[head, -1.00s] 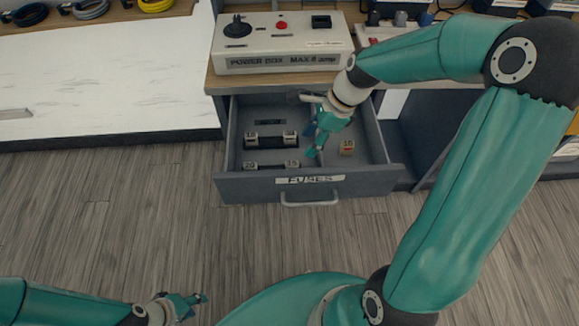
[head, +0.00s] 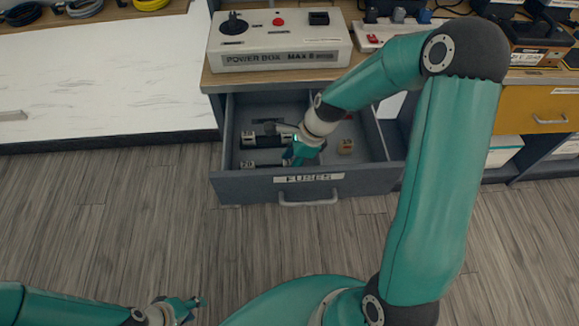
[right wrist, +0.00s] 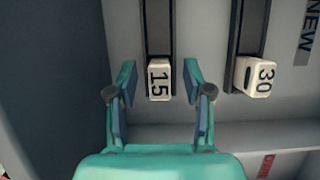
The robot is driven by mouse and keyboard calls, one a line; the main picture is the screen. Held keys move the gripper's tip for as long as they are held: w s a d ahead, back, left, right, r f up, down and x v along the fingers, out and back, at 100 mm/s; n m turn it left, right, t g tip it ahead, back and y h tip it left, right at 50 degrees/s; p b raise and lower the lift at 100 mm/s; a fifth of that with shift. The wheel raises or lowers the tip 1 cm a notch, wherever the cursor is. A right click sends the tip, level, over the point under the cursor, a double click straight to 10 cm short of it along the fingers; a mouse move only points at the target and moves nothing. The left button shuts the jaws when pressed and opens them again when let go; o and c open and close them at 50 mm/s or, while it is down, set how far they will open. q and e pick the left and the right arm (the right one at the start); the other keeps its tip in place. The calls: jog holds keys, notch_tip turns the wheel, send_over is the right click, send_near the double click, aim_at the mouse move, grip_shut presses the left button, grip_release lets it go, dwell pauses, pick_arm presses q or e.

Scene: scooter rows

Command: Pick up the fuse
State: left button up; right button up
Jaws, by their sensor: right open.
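The open drawer (head: 230,188) labelled FUSES holds dark, bar-shaped fuses with pale numbered ends. In the right wrist view, one fuse end (right wrist: 159,80) reads 15 and another fuse end (right wrist: 256,76) reads 30. My right gripper (head: 298,154) is inside the drawer, over its left compartment, and partly hides the fuses. Its jaws are open in the right wrist view (right wrist: 159,75), with the 15 end showing between the fingers; I cannot tell whether they touch it. My left gripper (head: 193,304) is low at the left, away from the drawer; its jaw opening is unclear.
The white power box (head: 280,45) stands on the counter above the drawer. The drawer handle (head: 308,200) sticks out in front. The wood floor (head: 120,220) at left is clear.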

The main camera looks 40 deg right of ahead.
grip_shut()
jog(key=shift+r, duration=0.15)
